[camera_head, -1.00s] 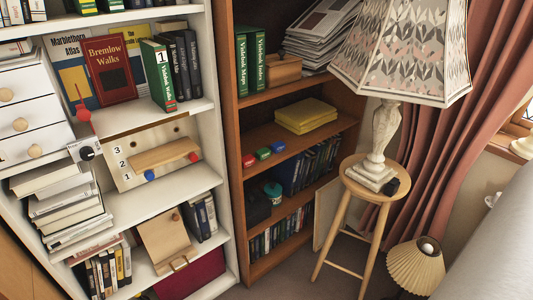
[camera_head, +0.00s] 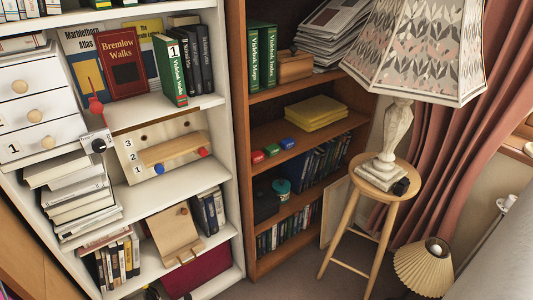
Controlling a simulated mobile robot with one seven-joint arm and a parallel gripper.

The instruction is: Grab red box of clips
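A small red box (camera_head: 257,157) sits on the middle shelf of the brown bookcase (camera_head: 242,150), near its left side and front edge. I take it for the red box of clips, but it is too small to read any label. A similar green box (camera_head: 271,150) and a blue box (camera_head: 287,143) sit in a row to its right. My gripper is not in view.
A yellow stack (camera_head: 316,113) lies right of the boxes on the same shelf. A wooden stool (camera_head: 385,178) with a tall lamp (camera_head: 392,130) stands right of the bookcase. A white bookcase (camera_head: 222,150) stands to the left. A pleated lampshade (camera_head: 424,270) is low at right.

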